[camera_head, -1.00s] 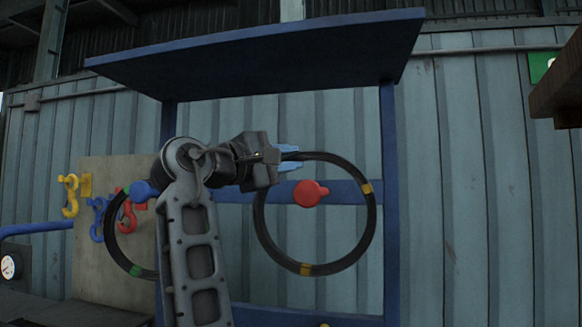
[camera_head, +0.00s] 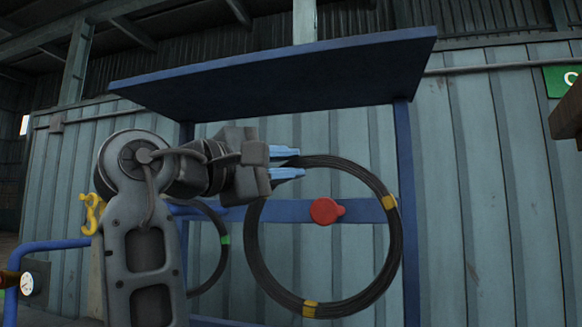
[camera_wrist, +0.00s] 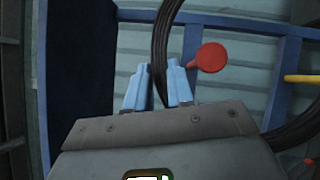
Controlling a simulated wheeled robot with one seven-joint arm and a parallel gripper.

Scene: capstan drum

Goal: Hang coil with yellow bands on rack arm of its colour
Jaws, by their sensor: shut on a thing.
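The coil with yellow bands (camera_head: 396,240) is a black ring that hangs from my gripper (camera_head: 290,163). My blue fingers are shut on its upper left part, and the coil also runs between them in the wrist view (camera_wrist: 161,35). In the head view, the red rack arm (camera_head: 326,211) appears inside the ring; whether it passes through the ring I cannot tell. In the wrist view, the red end (camera_wrist: 212,57) is just right of my fingers. A yellow bar (camera_wrist: 303,78), perhaps the yellow rack arm, shows at the right edge of the wrist view.
The blue rack has a wide top panel (camera_head: 290,72) above my gripper and a post (camera_head: 406,160) right of the coil. A coil with a green band (camera_head: 224,240) hangs partly behind my arm. A yellow hook (camera_head: 92,212) and blue rail (camera_head: 55,246) are at left.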

